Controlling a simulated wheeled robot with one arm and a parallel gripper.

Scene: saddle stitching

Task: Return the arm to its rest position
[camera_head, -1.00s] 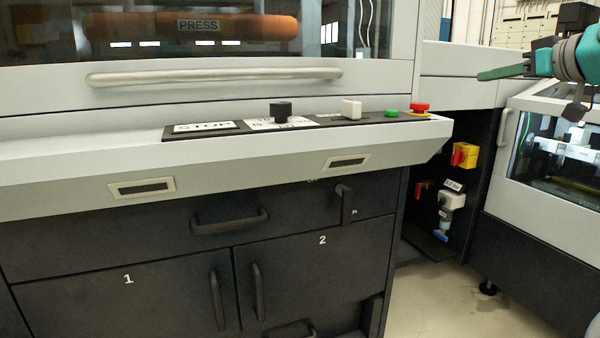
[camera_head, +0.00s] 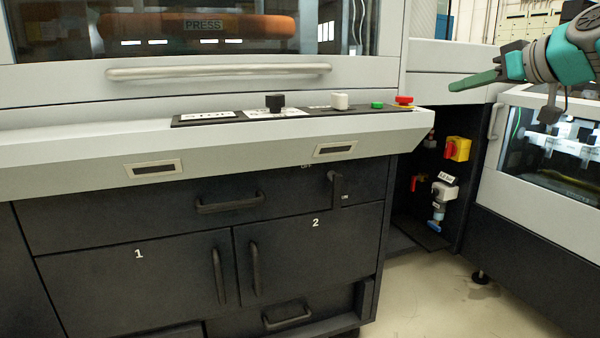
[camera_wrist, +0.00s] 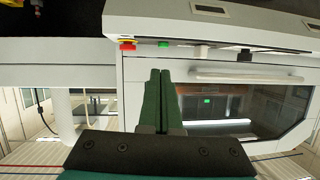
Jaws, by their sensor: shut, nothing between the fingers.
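My gripper (camera_head: 476,81) shows at the upper right of the head view, with slim green fingers pointing left. The teal and grey wrist behind it runs off the right edge. In the wrist view my gripper's two green fingers (camera_wrist: 160,76) lie side by side, shut with nothing held. The fingertips are in the air, to the right of the press's control ledge and apart from it. The rest of my arm is out of view.
The press ledge (camera_head: 85,150) carries a black knob (camera_head: 274,103), a white switch (camera_head: 339,101), a green button (camera_head: 377,105) and a red button (camera_head: 404,100). Dark cabinets (camera_head: 140,285) stand below. A second windowed machine (camera_head: 535,215) stands at right. Pale floor (camera_head: 430,295) is clear between them.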

